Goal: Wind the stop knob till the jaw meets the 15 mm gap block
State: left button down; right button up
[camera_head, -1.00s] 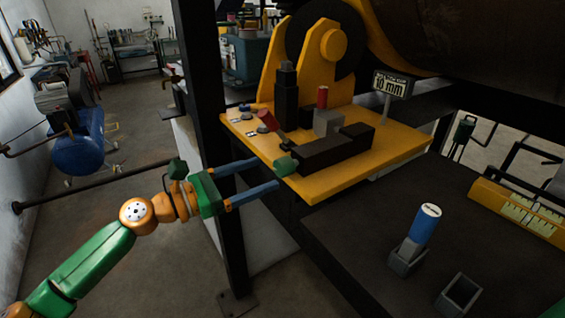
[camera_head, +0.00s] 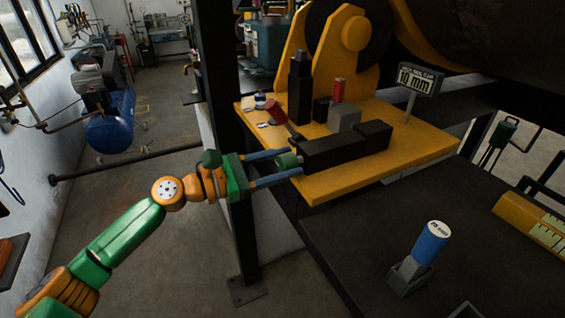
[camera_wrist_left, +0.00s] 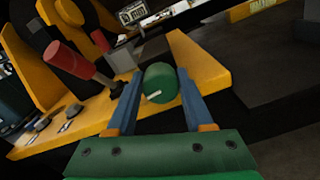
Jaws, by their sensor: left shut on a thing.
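The green stop knob (camera_head: 288,160) sits at the near left end of a black slide block (camera_head: 335,152) on the yellow plate. My left gripper (camera_head: 292,161) is shut on it, one blue finger on each side. In the left wrist view the knob (camera_wrist_left: 160,83) shows a pale mark on its face between the fingertips. A grey block (camera_head: 344,118) with a red grip (camera_head: 338,90) stands behind the slide block; any space at the jaw is hidden. A blue-gripped piece (camera_head: 430,243) stands in a grey holder; its label is too small to read. My right gripper is not in view.
A sign (camera_head: 415,79) reads 10 mm. A red-handled lever (camera_head: 276,111) leans near the knob, with small buttons beside it. A black post (camera_head: 225,150) stands close behind my left wrist. The dark bench (camera_head: 370,225) is mostly clear.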

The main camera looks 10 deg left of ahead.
aim_at(280, 165)
pick_arm(q)
jog(key=shift+m, duration=1.1)
jog(key=shift+c, duration=1.7)
grip_release()
jog(key=shift+o, duration=0.3)
jog(key=shift+w+d, duration=0.2)
jog(key=b+v, duration=0.1)
jog(key=v, duration=0.1)
jog(key=b+v, duration=0.3)
jog(key=v, duration=0.1)
jog(key=shift+s+a+f, duration=0.15)
jog(key=shift+a+f, duration=0.15)
jog(key=shift+s+a+r, duration=0.2)
jog(key=shift+r, duration=0.05)
